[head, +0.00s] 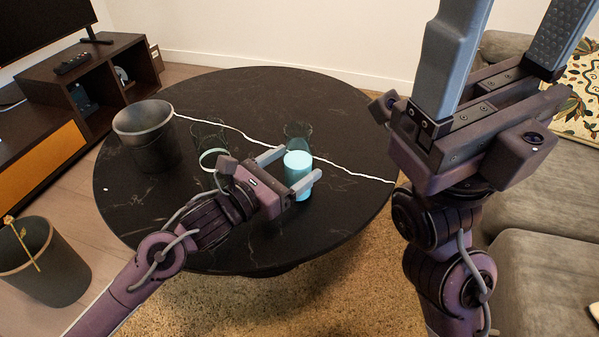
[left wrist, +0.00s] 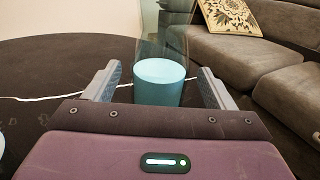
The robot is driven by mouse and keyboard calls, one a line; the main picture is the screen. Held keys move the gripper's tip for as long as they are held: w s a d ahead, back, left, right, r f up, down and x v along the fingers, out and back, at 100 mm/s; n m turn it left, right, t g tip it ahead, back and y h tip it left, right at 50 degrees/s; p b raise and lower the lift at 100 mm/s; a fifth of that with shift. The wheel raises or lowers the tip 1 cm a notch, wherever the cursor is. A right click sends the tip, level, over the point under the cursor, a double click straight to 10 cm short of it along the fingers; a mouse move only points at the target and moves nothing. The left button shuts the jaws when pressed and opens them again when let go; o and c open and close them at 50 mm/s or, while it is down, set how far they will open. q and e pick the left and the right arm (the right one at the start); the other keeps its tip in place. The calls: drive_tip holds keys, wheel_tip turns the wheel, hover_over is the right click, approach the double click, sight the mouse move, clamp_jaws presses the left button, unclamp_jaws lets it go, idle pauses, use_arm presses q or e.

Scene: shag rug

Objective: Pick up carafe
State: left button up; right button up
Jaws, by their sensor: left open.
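A clear glass vessel with a pale blue lower part, which looks like the carafe (head: 298,162), stands upright on the dark round table. My left gripper (head: 302,164) is open, with one finger on each side of it. In the left wrist view the blue part of the carafe (left wrist: 160,82) shows between the two spread fingers, with gaps on both sides, and clear glass rises above it. Its base is hidden behind the gripper body. My right gripper (head: 508,42) is raised at the right, fingers wide apart and empty; its fingertips are cut off by the frame.
A second clear glass vessel (head: 207,132) with a pale ring stands left of my left gripper. A dark grey pot (head: 146,140) stands at the table's left. A grey sofa (head: 545,205) is at the right.

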use_arm(q)
drive_tip(key=b+x, duration=0.1)
drive_tip(key=x, duration=0.2)
drive_tip(key=shift+w+d, duration=0.25)
drive_tip(key=shift+w, duration=0.05)
drive_tip(key=c, duration=1.4)
